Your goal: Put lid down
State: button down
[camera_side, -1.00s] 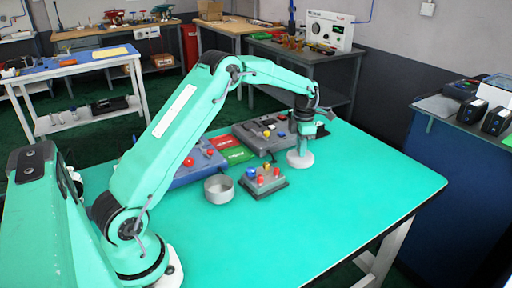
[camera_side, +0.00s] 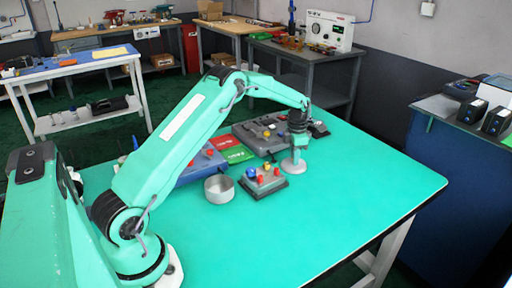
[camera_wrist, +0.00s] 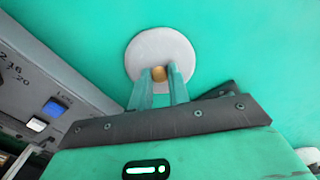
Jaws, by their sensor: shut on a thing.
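The lid is a pale round disc (camera_wrist: 163,48) with a small brass-coloured knob (camera_wrist: 158,74) in the wrist view. In the side view the lid (camera_side: 293,167) is at or just above the green table top, right of the small grey box. My gripper (camera_wrist: 159,76) is shut on the lid's knob, with a finger on each side of it. My gripper (camera_side: 297,148) points straight down in the side view. Whether the lid touches the table I cannot tell. An open round grey pot (camera_side: 219,189) stands on the table left of the small box.
A small grey box (camera_side: 264,182) with red, blue and yellow knobs stands between pot and lid. A larger grey panel (camera_side: 262,132) is behind, with red and green plates (camera_side: 238,155) beside it. The table (camera_side: 365,190) is clear to the right and front.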

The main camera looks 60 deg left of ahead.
jog(key=shift+f, duration=0.2)
jog(key=c, duration=1.3)
grip_release()
jog(key=shift+r, duration=0.1)
notch_tip(320, 180, up, 12)
jog(key=shift+r, duration=0.1)
